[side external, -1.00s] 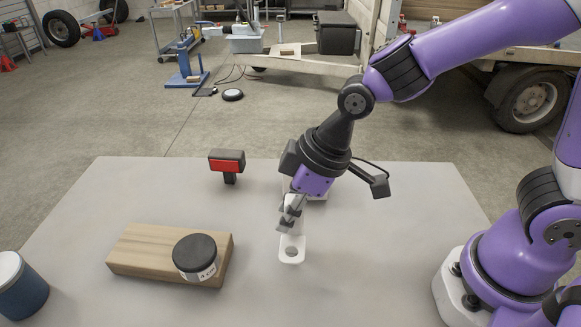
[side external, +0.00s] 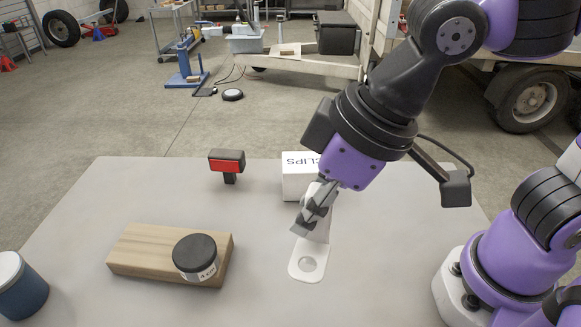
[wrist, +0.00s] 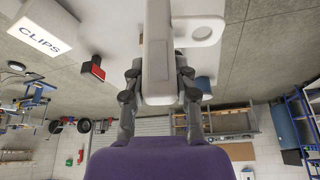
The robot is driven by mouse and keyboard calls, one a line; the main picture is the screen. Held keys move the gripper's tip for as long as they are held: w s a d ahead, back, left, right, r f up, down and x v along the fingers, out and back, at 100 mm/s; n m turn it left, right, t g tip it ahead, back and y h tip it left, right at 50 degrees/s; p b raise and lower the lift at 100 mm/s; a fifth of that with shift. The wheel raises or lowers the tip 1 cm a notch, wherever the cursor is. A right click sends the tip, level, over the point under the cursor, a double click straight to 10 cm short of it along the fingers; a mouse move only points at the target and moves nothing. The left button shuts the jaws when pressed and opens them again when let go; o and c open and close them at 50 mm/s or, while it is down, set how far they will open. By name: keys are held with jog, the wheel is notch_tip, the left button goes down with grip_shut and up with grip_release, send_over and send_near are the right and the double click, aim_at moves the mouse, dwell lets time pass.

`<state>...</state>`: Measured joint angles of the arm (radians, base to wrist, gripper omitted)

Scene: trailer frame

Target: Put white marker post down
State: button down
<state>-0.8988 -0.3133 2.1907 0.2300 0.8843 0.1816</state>
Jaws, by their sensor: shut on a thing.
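The post leans slightly and appears to be held above the grey table (side external: 400,240); the exact gap is hard to tell. In the wrist view the post (wrist: 158,50) lies between the two fingers of my gripper (wrist: 160,88), with its foot pointing right at the top. The fingers hide part of the post.
A white CLIPS box (side external: 297,178) stands just behind my gripper. A red and black lamp-like piece (side external: 227,163) stands left of it. A wooden block (side external: 145,250) bears a black-lidded jar (side external: 195,257). A blue canister (side external: 22,290) is at the left edge. Table front and right are clear.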

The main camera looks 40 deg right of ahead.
jog(key=w+d+f+m+g+h, duration=0.1)
jog(key=w+d+m+h, duration=0.2)
jog(key=d+m, duration=0.7)
jog(key=w+d+f+m+g+h, duration=0.1)
jog(key=w+d+m+h, duration=0.2)
jog(key=d+m, duration=0.8)
jog(key=s+d+m+g, duration=0.3)
jog(key=s+d+m, duration=0.1)
jog(key=d+m, duration=0.25)
jog(key=s+d+m+g, duration=0.2)
jog(key=s+d+m, duration=0.25)
jog(key=d, duration=0.35)
jog(key=shift+m+y, duration=0.3)
jog(key=shift+m, duration=0.1)
notch_tip(320, 180, down, 8)
jog(key=shift+w+f, duration=0.15)
jog(key=shift+f, duration=0.05)
jog(key=shift+f, duration=0.15)
jog(key=c, duration=0.6)
grip_release()
